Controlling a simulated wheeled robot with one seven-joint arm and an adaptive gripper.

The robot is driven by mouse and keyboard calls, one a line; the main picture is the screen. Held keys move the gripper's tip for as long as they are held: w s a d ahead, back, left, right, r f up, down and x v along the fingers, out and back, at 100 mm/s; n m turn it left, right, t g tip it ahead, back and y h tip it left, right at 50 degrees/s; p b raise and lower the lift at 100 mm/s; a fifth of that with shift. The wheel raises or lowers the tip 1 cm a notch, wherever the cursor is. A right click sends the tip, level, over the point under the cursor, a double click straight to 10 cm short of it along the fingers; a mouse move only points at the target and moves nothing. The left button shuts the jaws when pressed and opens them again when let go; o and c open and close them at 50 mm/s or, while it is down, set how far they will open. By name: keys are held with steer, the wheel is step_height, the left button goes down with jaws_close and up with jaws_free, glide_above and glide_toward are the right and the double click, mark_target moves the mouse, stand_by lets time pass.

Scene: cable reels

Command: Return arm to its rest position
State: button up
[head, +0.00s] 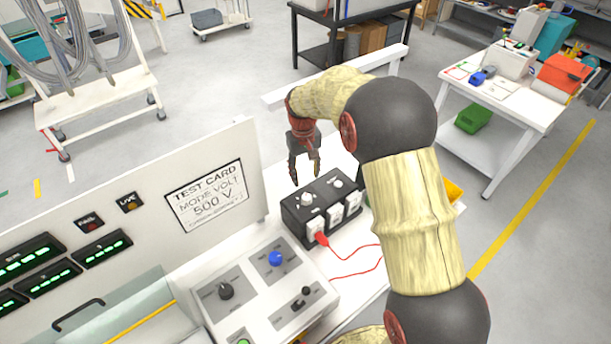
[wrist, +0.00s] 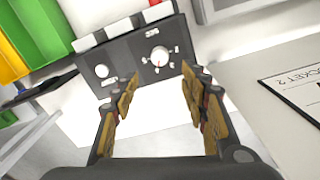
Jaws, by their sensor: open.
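My gripper (head: 304,168) hangs from my bent arm above the white bench, just behind and left of a black box (head: 322,205) with knobs and white sockets. In the wrist view my gripper (wrist: 160,100) is open, with nothing between its fingers. The black box (wrist: 135,58) lies beyond the fingertips there, its white dial facing the camera. My fingers look apart from the box. My arm covers part of the bench to the right of the box.
A red plug (head: 321,239) with a red cable sits at the box's front. A control panel (head: 265,290) and a test card board (head: 205,195) stand to the left. A white table (head: 500,95) is at the right. Grey floor between is clear.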

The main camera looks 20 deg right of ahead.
stand_by(0.3)
steer(key=s+r+t+b, duration=0.2)
steer(key=s+b, duration=0.5)
steer(key=s, duration=1)
steer(key=s+r+m+t+b, duration=0.1)
steer(key=s+r+t+b, duration=0.2)
steer(key=s, duration=1.4)
steer(key=r+b, duration=0.1)
steer(key=b, duration=0.3)
steer(key=shift+s+d+r+t+b, duration=0.2)
steer(key=shift+d+t+b, duration=0.1)
steer(key=shift+d+b, duration=0.1)
steer(key=shift+c, duration=0.4)
